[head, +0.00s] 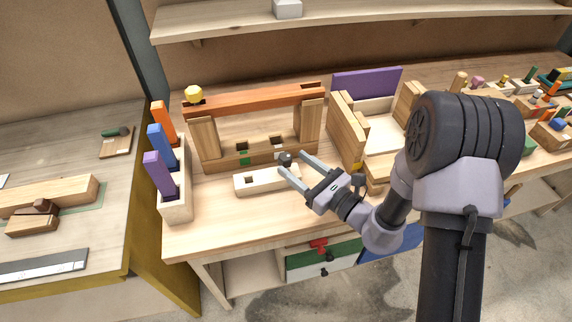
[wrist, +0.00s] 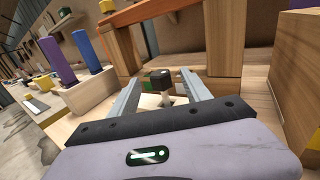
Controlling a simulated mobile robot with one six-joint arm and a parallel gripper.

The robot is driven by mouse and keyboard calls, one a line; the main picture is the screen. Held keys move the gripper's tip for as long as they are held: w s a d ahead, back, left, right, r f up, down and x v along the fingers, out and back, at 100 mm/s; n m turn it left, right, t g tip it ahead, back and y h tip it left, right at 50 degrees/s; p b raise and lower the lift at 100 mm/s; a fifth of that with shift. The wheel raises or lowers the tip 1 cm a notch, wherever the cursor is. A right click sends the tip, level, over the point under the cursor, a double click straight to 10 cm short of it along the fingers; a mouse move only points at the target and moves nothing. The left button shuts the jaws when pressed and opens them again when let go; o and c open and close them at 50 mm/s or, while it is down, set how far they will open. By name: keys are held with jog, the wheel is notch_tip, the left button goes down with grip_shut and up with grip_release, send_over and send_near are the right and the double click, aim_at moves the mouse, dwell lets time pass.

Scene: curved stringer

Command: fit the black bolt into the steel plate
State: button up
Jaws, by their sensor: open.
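The black bolt (head: 285,158) has a dark, blocky head and stands at the right end of a pale bar (head: 266,181) with a square hole near its left end. In the wrist view the bolt's black head (wrist: 159,78) sits on a short pale shank. My gripper (head: 291,162) is open, with one finger on either side of the bolt and a gap visible to each in the wrist view. The bolt's lower end is hard to make out. I cannot clearly identify a steel plate; the pale bar looks like wood.
Behind the bar stands a wooden frame with an orange top beam (head: 255,98) and a low rail with square holes (head: 240,159). A rack (head: 176,195) with orange, blue and purple pieces is at left. A wooden box with a purple back (head: 366,84) stands at right.

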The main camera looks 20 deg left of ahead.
aim_at(290, 161)
jog(key=b+x, duration=0.1)
jog(key=x, duration=0.4)
jog(key=shift+d, duration=0.1)
grip_shut()
jog(key=shift+r, duration=0.1)
